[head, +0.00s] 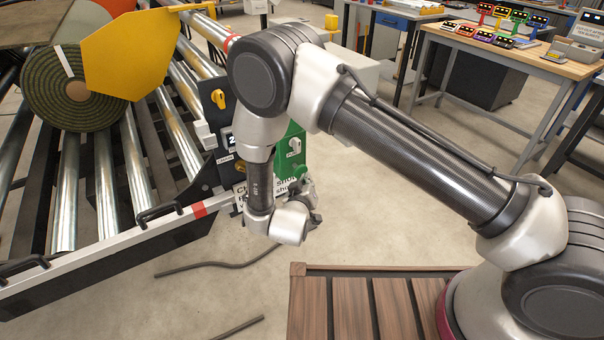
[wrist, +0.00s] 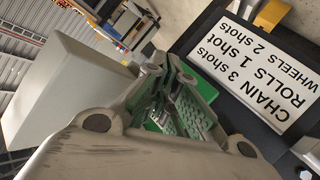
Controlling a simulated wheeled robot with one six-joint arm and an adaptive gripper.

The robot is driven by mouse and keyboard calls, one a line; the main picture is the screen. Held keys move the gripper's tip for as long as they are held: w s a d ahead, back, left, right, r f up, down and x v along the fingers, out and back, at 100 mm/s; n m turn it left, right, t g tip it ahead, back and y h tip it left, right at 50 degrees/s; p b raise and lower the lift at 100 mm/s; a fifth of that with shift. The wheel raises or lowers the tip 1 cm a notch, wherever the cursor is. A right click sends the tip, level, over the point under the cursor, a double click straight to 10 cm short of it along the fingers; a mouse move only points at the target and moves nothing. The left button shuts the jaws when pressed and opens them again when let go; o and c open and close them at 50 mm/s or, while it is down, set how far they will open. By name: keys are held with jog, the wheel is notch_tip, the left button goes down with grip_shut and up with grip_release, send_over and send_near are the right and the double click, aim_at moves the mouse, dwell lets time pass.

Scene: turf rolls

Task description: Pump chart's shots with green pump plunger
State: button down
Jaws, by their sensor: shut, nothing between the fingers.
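The green pump (head: 284,152) is mounted at the end of the roller machine, with its green plunger (head: 303,171) low on its right side, close to my gripper. My gripper (head: 314,200) is shut and empty, just below the plunger; I cannot tell if they touch. The white chart (wrist: 268,78) reads CHAIN 3 shots, ROLLS 1 shot, WHEELS 2 shots, seen at a tilt. In the head view my arm partly covers the chart (head: 240,187).
A dark panel (head: 217,112) with a yellow knob and a small display stands left of the pump. A turf roll (head: 70,95) rests on steel rollers (head: 103,185). A slatted wooden deck (head: 350,310) lies in front. Hoses (head: 235,265) lie on the open floor.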

jog(key=shift+w+a, duration=0.75)
jog(key=shift+w, duration=0.3)
dwell(1.3)
jog(key=shift+s, duration=0.1)
jog(key=shift+s+d, duration=1)
jog(key=shift+s, duration=0.3)
jog(key=shift+s, duration=0.1)
jog(key=s+d, duration=0.1)
jog(key=s, duration=0.1)
jog(key=s+d, duration=0.1)
jog(key=s, duration=0.1)
jog(key=shift+d, duration=0.4)
